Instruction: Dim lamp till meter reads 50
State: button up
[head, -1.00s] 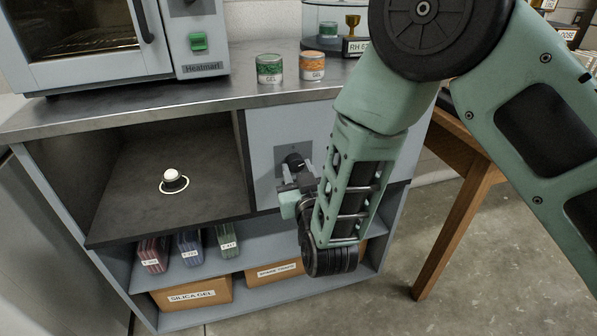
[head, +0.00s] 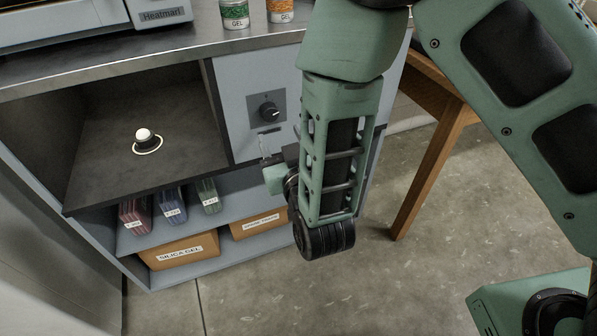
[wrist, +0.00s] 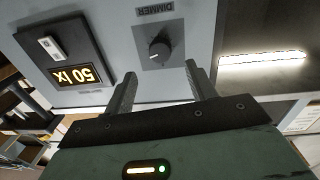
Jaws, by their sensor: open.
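The black dimmer knob (head: 268,110) sits on a square grey plate on the cabinet front. In the wrist view the knob (wrist: 159,50) has a pale pointer mark, under an upside-down DIMMER label. The lit meter display (wrist: 75,76) reads 50 lx, upside down. The lamp shows as a bright strip (wrist: 262,58) at right in the wrist view. A white-domed sensor (head: 144,136) stands in a ring in the open bay. My gripper (head: 268,146) is open and empty, just off the cabinet front. In the wrist view its fingertips (wrist: 160,72) are apart, with the knob beyond them, untouched.
Jars (head: 235,13) stand on the metal counter above. A wooden table leg (head: 424,170) stands right of the cabinet. The floor (head: 300,295) in front is clear.

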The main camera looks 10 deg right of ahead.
jog(key=v, duration=1.1)
jog(key=shift+w, duration=0.1)
jog(key=s+a+r+n+g+y, duration=0.15)
jog(key=s+g, duration=0.25)
jog(key=g, duration=0.9)
jog(key=s+d+r+n+g+h, duration=0.3)
jog(key=s+d+r+g+h, duration=0.2)
jog(key=s+d, duration=0.55)
notch_tip(320, 180, up, 22)
jog(key=w+p, duration=0.1)
jog(key=p, duration=2.1)
jog(key=shift+w+d, duration=0.3)
jog(key=shift+d, duration=0.1)
